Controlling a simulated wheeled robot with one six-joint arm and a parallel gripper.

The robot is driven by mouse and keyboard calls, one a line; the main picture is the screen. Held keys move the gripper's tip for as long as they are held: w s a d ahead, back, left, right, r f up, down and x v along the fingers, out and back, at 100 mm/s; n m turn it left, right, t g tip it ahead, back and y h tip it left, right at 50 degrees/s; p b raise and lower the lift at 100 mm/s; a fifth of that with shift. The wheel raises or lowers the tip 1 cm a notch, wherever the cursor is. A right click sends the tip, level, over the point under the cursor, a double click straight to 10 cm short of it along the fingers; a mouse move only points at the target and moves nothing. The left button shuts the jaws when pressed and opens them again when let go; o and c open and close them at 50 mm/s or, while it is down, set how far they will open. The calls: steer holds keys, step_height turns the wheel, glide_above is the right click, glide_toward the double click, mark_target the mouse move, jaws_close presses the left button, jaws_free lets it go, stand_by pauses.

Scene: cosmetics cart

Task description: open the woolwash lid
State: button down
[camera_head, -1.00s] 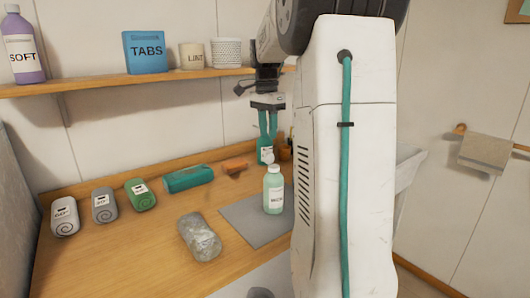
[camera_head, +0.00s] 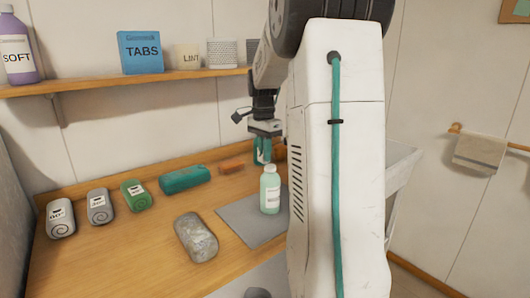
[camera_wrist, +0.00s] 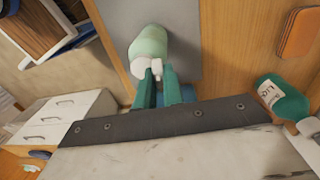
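The woolwash is most likely the pale green bottle (camera_head: 270,195) with a white cap (camera_head: 270,168); its label is too small to read. It stands upright on a grey mat. The wrist view shows the bottle (camera_wrist: 150,42) with its white lid (camera_wrist: 152,68) right at my fingertips. My gripper (camera_wrist: 158,74) has its two teal fingers apart, with a narrow gap and part of the white lid at the gap. Whether they touch the lid is unclear. In the head view my gripper (camera_head: 263,150) points down just behind the bottle, its fingertips partly hidden.
A shelf (camera_head: 100,84) runs above.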

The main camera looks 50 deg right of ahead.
steer(key=shift+w+d+f+g+y, duration=0.1)
steer(key=shift+w+f+g+y, duration=0.15)
steer(key=shift+g, duration=0.65)
steer(key=shift+w+d+g+y, duration=0.15)
steer(key=shift+w+g, duration=0.2)
steer(key=shift+g, duration=0.55)
steer(key=shift+a, duration=0.1)
steer(key=c, duration=1.5)
jaws_free()
steer(key=shift+r, duration=0.1)
steer(key=v, duration=0.7)
steer(key=shift+r, duration=0.3)
steer(key=shift+w, duration=0.15)
